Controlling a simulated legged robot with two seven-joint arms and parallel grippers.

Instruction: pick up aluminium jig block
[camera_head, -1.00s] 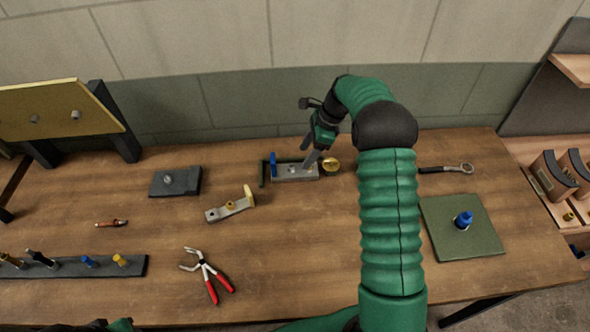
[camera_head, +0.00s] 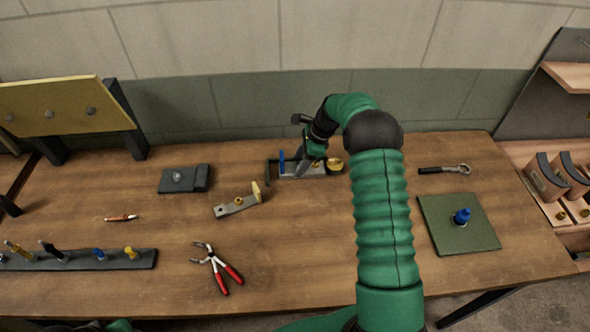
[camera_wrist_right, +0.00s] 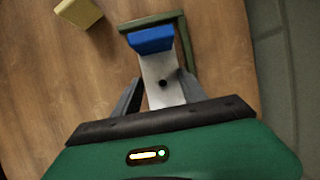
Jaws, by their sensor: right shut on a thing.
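The aluminium jig block (camera_head: 288,170) is a light grey bar with a blue upright end piece, at the back middle of the table. It sits along a dark green angled edge piece (camera_head: 267,172). My right gripper (camera_head: 302,170) is down at the block, its fingers on either side and shut on it. In the right wrist view the block (camera_wrist_right: 158,68) runs between the two fingers (camera_wrist_right: 160,84), blue end (camera_wrist_right: 151,40) away from the palm, with a dark hole in its top. The block appears still down at the table. My left gripper is not in view.
A grey bracket with a yellow end (camera_head: 237,206) lies in front left. Red-handled pliers (camera_head: 217,268), a dark block (camera_head: 184,179), a ratchet (camera_head: 444,169) and a green mat (camera_head: 455,234) lie apart. The wall is close behind.

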